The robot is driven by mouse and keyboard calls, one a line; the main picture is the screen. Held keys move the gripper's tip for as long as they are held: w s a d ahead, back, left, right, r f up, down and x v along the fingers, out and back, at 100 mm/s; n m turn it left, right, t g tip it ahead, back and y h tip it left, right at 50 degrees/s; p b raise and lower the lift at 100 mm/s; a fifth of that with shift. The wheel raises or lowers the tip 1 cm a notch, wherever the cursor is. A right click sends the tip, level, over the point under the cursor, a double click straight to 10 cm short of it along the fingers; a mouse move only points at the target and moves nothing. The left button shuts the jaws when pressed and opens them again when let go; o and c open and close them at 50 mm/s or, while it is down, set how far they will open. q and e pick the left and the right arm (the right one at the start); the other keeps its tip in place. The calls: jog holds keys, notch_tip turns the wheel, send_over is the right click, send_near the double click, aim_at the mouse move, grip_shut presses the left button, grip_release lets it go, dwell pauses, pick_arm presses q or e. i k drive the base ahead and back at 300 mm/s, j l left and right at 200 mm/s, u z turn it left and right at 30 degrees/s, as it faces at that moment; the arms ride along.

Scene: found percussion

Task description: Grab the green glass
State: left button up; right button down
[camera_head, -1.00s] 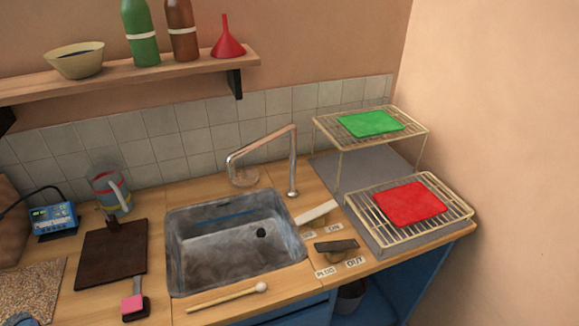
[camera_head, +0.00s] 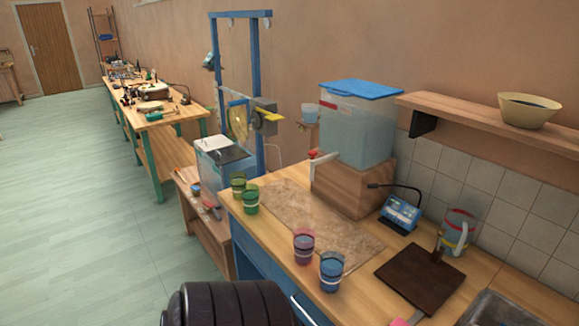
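Two green glasses stand close together near the left end of the wooden counter. The farther green glass (camera_head: 238,186) is partly behind the nearer green glass (camera_head: 250,203). Both look upright, with a lighter band around them. Neither of my grippers shows in this view. A dark ribbed part at the bottom, likely one of my own arms, shows without its gripper.
A pink glass (camera_head: 304,247) and a blue glass (camera_head: 331,272) stand nearer on the counter (camera_head: 276,262). A speckled mat (camera_head: 310,225) lies beside the green glasses. A wooden block (camera_head: 352,190) bears a water tank (camera_head: 357,128). A dark board (camera_head: 420,277) lies right.

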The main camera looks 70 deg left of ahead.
aim_at(251, 200)
jog(key=u, duration=2.6)
jog(key=i+j, duration=0.2)
jog(key=j, duration=0.15)
jog(key=i+j, duration=0.2)
jog(key=j, duration=0.15)
jog(key=i+j, duration=0.2)
jog(key=j, duration=0.15)
